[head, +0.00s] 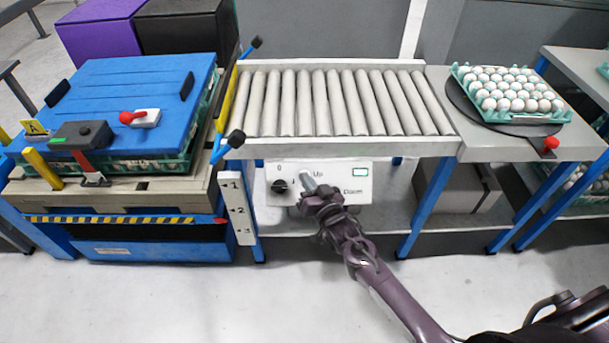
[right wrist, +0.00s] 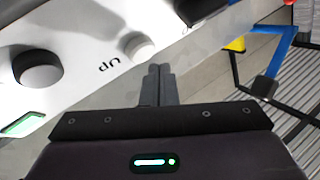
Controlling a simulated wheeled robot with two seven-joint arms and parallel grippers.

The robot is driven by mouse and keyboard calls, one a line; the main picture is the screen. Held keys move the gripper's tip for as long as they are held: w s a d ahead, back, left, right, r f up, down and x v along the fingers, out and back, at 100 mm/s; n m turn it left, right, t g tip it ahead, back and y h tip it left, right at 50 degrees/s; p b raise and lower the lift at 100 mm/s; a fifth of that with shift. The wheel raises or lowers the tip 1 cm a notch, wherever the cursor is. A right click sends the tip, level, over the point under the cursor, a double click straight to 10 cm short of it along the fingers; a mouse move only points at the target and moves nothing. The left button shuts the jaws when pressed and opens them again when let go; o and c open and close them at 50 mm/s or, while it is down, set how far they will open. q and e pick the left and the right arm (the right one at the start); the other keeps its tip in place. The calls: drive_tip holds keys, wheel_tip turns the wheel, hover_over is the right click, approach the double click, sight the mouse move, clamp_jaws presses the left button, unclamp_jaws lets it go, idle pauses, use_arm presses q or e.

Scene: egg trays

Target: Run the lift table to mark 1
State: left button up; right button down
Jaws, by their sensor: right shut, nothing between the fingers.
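The lift table (head: 125,219) stands at the left with a striped front edge. A red pointer (head: 220,220) at its right end shows between marks 2 and 3 of the white scale (head: 240,208). The white control panel (head: 330,194) has a black knob (head: 280,186) and the labels Up and Down. My right gripper (head: 309,184) is shut and empty in front of the panel, near Up. In the right wrist view its fingertips (right wrist: 159,70) are close to the round white Up button (right wrist: 138,45); contact cannot be told.
A pallet (head: 130,197) on the lift table bears green trays under a blue lid (head: 130,85). The roller conveyor (head: 345,147) is empty above the panel. An egg tray (head: 465,85) sits on a dark turntable (head: 455,101) at right. The floor in front is clear.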

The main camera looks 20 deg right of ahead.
idle(0.4)
drive_tip(key=shift+w+d+f+b, duration=0.1)
drive_tip(key=shift+w+f+b, duration=0.2)
idle(0.5)
drive_tip(key=shift+w+d+f+b, duration=0.1)
drive_tip(key=shift+w+f+b, duration=0.25)
drive_tip(key=shift+b, duration=0.1)
drive_tip(key=shift+d+f+b, duration=0.1)
drive_tip(key=shift+d+b, duration=0.15)
drive_tip(key=shift+b, duration=0.1)
idle(0.4)
drive_tip(key=shift+f, duration=0.15)
idle(5.5)
